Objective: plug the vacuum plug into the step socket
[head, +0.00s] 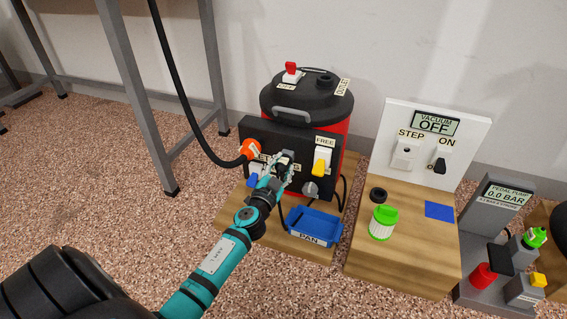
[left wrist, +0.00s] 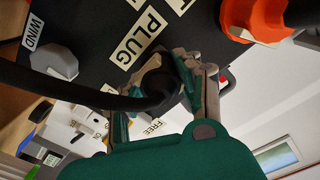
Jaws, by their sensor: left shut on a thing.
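The black vacuum plug (left wrist: 162,82) is at the dark front panel (head: 255,135) of the vacuum, beside the PLUG label (left wrist: 139,39). My left gripper (head: 284,168) is shut on it; in the left wrist view the fingers (left wrist: 163,96) close on both sides of the plug. Its black cord (left wrist: 70,88) runs off to the left there. In the head view the gripper hides most of the plug. Whether its pins still sit in the panel is hidden. The step socket (head: 404,153) is a white block under the STEP label on the white board (head: 462,135); its face looks empty.
An orange hose end (head: 250,149) sits close to my left gripper. A blue pan (head: 314,221) lies below it. A black ring (head: 378,195) and a green-capped filter (head: 384,222) stand before the white board. The pedal pump (head: 495,205) is at far right.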

